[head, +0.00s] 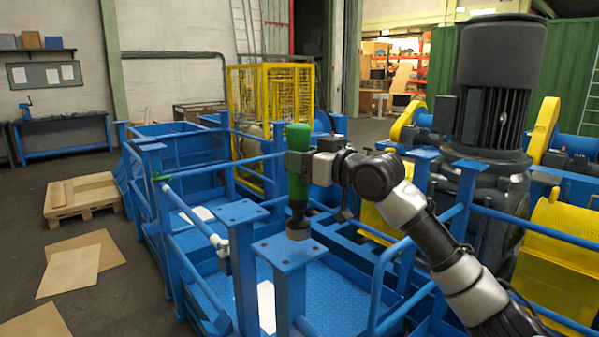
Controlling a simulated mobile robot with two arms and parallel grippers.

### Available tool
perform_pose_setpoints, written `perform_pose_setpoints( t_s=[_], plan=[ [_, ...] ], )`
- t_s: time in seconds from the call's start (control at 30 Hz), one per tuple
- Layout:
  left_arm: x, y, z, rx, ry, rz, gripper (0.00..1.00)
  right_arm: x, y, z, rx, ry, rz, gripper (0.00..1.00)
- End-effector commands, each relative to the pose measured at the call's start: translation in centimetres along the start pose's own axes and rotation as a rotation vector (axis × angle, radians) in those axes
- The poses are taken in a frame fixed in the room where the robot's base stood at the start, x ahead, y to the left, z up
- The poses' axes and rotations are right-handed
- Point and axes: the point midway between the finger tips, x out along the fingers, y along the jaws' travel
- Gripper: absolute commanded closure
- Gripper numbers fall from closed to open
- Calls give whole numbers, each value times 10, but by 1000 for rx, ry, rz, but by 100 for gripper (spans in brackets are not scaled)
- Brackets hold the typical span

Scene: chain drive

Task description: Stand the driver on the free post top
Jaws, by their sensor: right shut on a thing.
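The driver (297,178) is a green upright tool with a dark lower part and a grey-brown round end. My right gripper (303,168) is shut on its green body from the right side. The driver's lower end is over the back part of a blue square post top (285,255). I cannot tell whether it touches the plate. A second blue post top (237,213), with small holes, stands bare to the left. The fingertips are partly hidden against the driver. My left gripper is not in view.
A large dark motor (495,90) stands to the right, near my right arm. Yellow guards (560,250) are at the far right. A pallet (80,195) and flat sheets (75,270) lie on the floor at left.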

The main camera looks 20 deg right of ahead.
Motion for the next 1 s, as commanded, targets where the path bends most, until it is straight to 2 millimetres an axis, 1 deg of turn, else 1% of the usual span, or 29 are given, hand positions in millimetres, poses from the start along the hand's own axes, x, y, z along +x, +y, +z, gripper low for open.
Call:
perform_pose_setpoints(
  t_s=[0.03,0.13,0.33,0.43,0.8,0.83,0.97,1.0],
  plan=[
    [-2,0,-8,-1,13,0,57,2,-1,-2,-1,7,-1,100],
    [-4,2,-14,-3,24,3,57,4,-1,2,-2,6,0,100],
    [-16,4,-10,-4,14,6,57,4,-1,29,0,3,1,100],
    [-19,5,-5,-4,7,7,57,4,-1,37,-1,5,0,100],
    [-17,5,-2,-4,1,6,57,4,-2,42,-2,8,0,100],
    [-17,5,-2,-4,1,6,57,4,-1,45,-1,1,0,53],
    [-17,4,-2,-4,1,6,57,4,-1,45,-1,1,0,33],
    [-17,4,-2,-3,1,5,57,4,-1,45,-1,1,0,31]
  ],
)
